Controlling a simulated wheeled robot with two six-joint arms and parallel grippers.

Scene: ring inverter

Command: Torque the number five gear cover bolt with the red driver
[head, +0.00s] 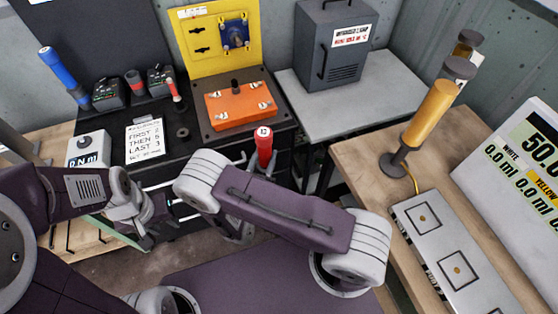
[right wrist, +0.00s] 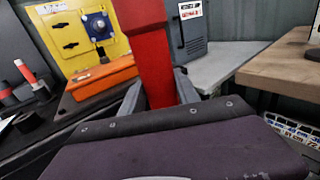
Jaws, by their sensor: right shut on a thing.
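The red driver (head: 264,147) stands upright in my right gripper (head: 254,160), in front of the black bench. In the right wrist view its red body (right wrist: 150,55) rises between the two fingers of that gripper (right wrist: 160,95), which is shut on it. The orange gear cover (head: 241,104) lies on a dark plate on the bench, beyond the driver, with several silver bolts on top. It also shows in the right wrist view (right wrist: 100,76). I cannot read the bolt numbers. The driver's lower end is hidden. My left gripper (head: 135,220) is at the left, below the bench edge; its jaw state is unclear.
A note (head: 145,141), a dial box (head: 88,149), a blue-handled tool (head: 61,74) and a small red-handled tool (head: 174,92) are on the bench. A yellow panel (head: 212,45) stands behind the cover.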

